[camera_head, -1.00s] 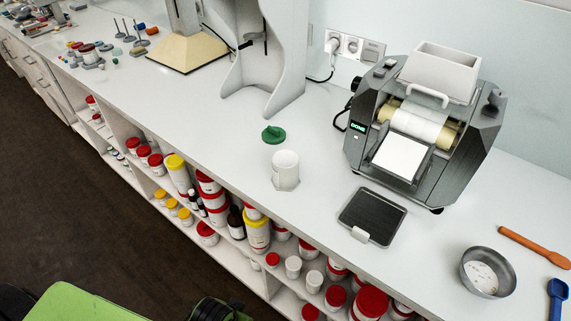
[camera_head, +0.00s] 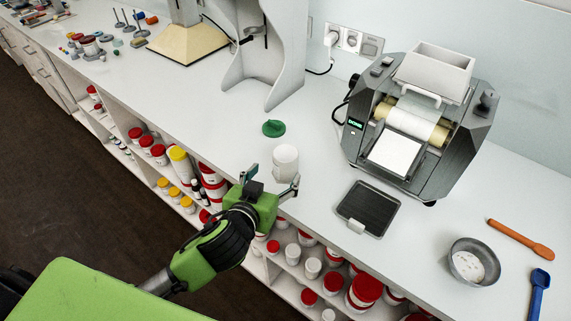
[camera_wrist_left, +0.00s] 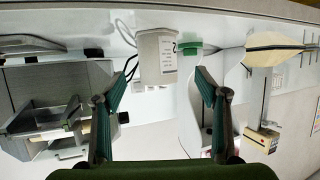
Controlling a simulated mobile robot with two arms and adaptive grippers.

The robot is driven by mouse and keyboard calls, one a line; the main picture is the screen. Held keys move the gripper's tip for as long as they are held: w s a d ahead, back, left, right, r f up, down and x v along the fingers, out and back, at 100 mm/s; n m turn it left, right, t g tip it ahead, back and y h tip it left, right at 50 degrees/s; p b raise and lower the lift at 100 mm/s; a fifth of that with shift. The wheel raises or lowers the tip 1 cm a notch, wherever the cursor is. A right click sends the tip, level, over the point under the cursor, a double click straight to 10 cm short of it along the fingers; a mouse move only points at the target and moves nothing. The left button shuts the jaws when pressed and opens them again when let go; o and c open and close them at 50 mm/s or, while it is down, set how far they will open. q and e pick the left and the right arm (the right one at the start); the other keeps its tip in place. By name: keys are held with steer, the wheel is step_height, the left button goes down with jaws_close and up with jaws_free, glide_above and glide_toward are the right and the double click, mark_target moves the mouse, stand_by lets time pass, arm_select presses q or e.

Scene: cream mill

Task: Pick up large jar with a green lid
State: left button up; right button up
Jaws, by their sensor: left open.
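The white jar (camera_head: 285,164) stands upright on the counter, without a lid on it. Its label with a "2" shows in the left wrist view (camera_wrist_left: 157,57), where the scene appears upside down. A green lid (camera_head: 273,128) lies on the counter behind the jar, apart from it; it also shows in the left wrist view (camera_wrist_left: 188,48). My left gripper (camera_head: 273,180) is open and empty, at the counter's front edge just in front of the jar. In the left wrist view the jar appears beyond the spread fingers (camera_wrist_left: 160,82). My right gripper is out of view.
A roller mill (camera_head: 415,125) stands at the back right, with a black scale (camera_head: 368,209) before it. A metal bowl (camera_head: 474,262), an orange spatula (camera_head: 520,240) and a blue spoon (camera_head: 539,292) lie at right. Shelves with several lidded jars run under the counter edge.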

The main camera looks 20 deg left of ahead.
mark_target(280, 169)
arm_select(q)
steer(key=x, duration=0.3)
steer(key=shift+w+f, duration=0.15)
steer(key=shift+w, duration=0.2)
steer(key=shift+w+d+f+p, duration=0.1)
steer(key=shift+w+f+p, duration=0.05)
steer(key=shift+w+p, duration=0.2)
steer(key=shift+p+x, duration=0.65)
steer(key=shift+x, duration=1.7)
steer(key=shift+s+d+f, duration=0.1)
steer(key=shift+d, duration=0.05)
steer(key=c, duration=1)
